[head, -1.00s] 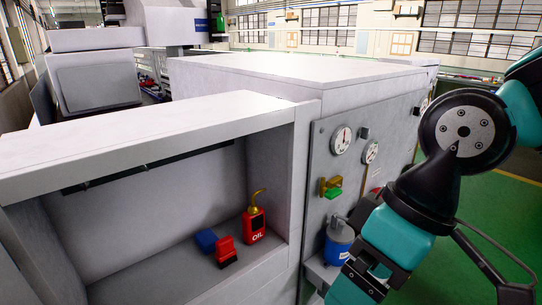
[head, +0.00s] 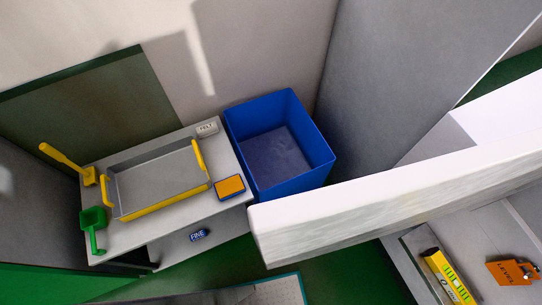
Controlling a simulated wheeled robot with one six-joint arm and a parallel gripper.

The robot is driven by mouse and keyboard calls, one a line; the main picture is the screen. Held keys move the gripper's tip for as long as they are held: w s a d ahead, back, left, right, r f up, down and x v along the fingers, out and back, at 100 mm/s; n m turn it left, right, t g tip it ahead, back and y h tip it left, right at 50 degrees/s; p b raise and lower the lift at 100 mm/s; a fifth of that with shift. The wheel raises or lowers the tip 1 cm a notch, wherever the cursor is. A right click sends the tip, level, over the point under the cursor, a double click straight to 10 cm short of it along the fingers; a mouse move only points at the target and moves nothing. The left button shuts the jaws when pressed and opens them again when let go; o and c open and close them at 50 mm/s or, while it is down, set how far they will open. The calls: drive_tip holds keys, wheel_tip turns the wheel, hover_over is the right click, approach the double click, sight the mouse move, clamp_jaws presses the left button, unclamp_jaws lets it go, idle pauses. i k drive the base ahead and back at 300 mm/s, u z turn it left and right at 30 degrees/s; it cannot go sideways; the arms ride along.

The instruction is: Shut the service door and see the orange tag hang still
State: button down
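An orange tag (head: 512,271) marked LEVEL is at the lower right, in or on a grey recess beside a yellow spirit level (head: 447,277). A small metallic piece sits at the tag's right end. One picture does not show whether the tag hangs or lies, or whether it moves. A thick white slab (head: 400,190) runs from the lower middle to the right edge. I cannot tell whether it is the service door or part of the cabinet. My gripper is not in view.
A grey bench (head: 205,225) holds a yellow-handled tray (head: 160,180), a yellow tool (head: 70,163), a green scoop (head: 93,222), an orange-and-blue block (head: 230,187) and a FELT block (head: 207,129). A FINE block (head: 199,235) is below. An empty blue bin (head: 280,145) stands beside the bench.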

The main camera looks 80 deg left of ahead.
sight(289, 229)
drive_tip(key=u, duration=0.95)
drive_tip(key=k, duration=1.1)
drive_tip(key=u, duration=0.65)
drive_tip(key=i, duration=0.45)
